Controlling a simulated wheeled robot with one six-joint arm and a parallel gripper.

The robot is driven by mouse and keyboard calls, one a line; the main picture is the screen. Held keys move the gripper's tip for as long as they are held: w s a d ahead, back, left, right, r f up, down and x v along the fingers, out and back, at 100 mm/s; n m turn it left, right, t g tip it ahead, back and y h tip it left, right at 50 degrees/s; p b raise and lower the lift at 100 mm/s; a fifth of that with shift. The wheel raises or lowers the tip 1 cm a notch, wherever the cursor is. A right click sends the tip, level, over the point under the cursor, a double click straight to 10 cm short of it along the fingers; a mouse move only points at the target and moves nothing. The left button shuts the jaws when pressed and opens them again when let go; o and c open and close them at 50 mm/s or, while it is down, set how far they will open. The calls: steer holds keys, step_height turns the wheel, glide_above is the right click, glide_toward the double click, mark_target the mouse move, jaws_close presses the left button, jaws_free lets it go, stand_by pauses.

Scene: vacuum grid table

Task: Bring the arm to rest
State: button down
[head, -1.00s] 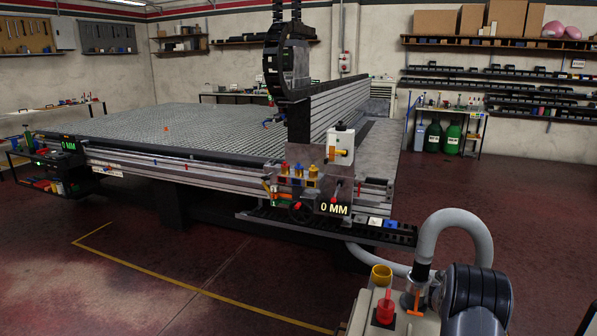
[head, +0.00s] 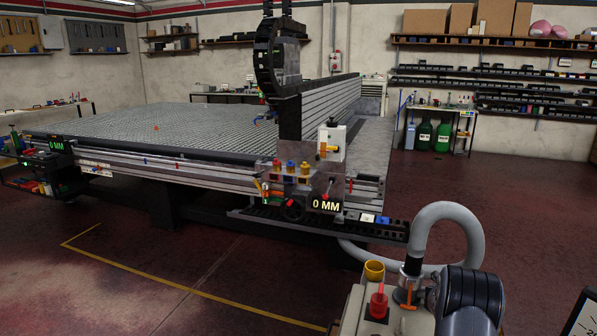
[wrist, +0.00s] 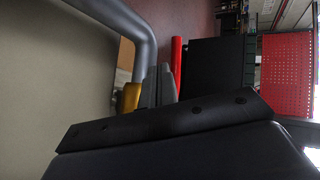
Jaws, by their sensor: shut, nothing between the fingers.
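My gripper (wrist: 165,122) fills the bottom of the wrist view as a dark block with a bar that has several bolt holes. It is shut, with nothing seen held. In the head view a dark rounded joint of my arm (head: 470,300) shows at the lower right, above my pale body. The gripper cannot be made out there. In the wrist view a grey hose (wrist: 148,45), a yellow cup (wrist: 131,97) and a red cylinder (wrist: 176,60) lie beyond the gripper. Any contact cannot be told.
The big grid table (head: 190,128) stands ahead on the left, with a tall gantry (head: 285,90) and a "0 MM" display (head: 326,205) at its near side. Green containers (head: 434,135) stand at the back right. Open red floor (head: 530,210) lies to the right.

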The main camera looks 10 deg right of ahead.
steer(key=s+n+t+b, duration=0.1)
steer(key=b, duration=0.2)
steer(key=a+n+t+y+b, duration=0.1)
steer(key=b, duration=0.2)
steer(key=shift+s+a+f, duration=0.1)
steer(key=shift+s+f, duration=0.1)
steer(key=shift+s, duration=0.2)
steer(key=shift+s+r+n+t+b, duration=0.1)
steer(key=shift+r+n+t+b, duration=0.05)
steer(key=shift+n+t+b, duration=0.2)
steer(key=shift+a, duration=0.15)
